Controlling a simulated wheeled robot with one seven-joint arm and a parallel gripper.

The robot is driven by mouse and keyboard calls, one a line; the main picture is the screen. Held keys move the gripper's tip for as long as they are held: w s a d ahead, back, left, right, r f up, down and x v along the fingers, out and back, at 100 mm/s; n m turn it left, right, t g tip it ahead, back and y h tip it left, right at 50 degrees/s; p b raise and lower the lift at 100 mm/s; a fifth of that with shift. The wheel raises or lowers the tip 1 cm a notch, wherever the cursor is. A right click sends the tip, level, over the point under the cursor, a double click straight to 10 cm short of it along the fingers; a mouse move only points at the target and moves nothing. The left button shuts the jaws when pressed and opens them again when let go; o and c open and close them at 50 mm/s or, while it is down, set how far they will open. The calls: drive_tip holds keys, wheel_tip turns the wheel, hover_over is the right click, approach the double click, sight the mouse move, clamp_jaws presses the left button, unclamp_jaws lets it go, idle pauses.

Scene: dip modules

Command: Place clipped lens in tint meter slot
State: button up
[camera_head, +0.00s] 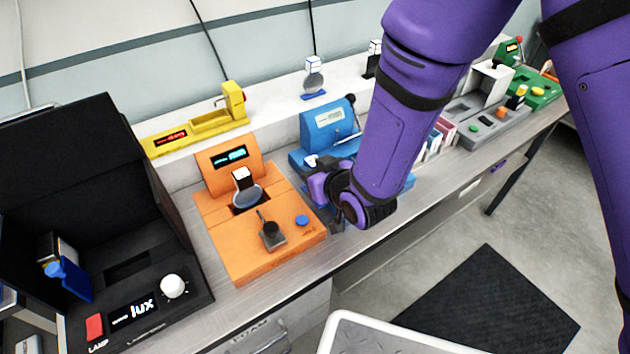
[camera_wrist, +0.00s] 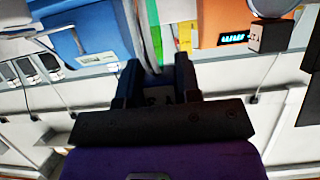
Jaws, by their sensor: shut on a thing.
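My gripper (camera_head: 318,184) is low between the orange meter (camera_head: 262,262) and the blue meter (camera_head: 325,125). In the wrist view its two dark fingers (camera_wrist: 158,85) are closed on a dark piece, which looks like a lens clip. A thin, pale curved edge (camera_wrist: 150,32) rises beyond it, perhaps the lens seen edge-on. In the head view this held piece is mostly hidden by the gripper. Another clear round lens (camera_head: 248,196) with a black-and-white clip (camera_head: 241,176) is at the orange meter's slot. I cannot tell which meter is the tint meter.
A black lux box (camera_head: 125,270) stands at the left. A yellow device (camera_head: 195,128) and a lens stand (camera_head: 313,80) are on the back shelf. Grey (camera_head: 490,125) and green (camera_head: 540,88) devices stand at the right. The bench's front edge runs close below my gripper.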

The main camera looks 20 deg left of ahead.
drive_tip(key=shift+f, duration=1.9)
drive_tip(key=shift+f, duration=0.15)
drive_tip(key=o, duration=0.9)
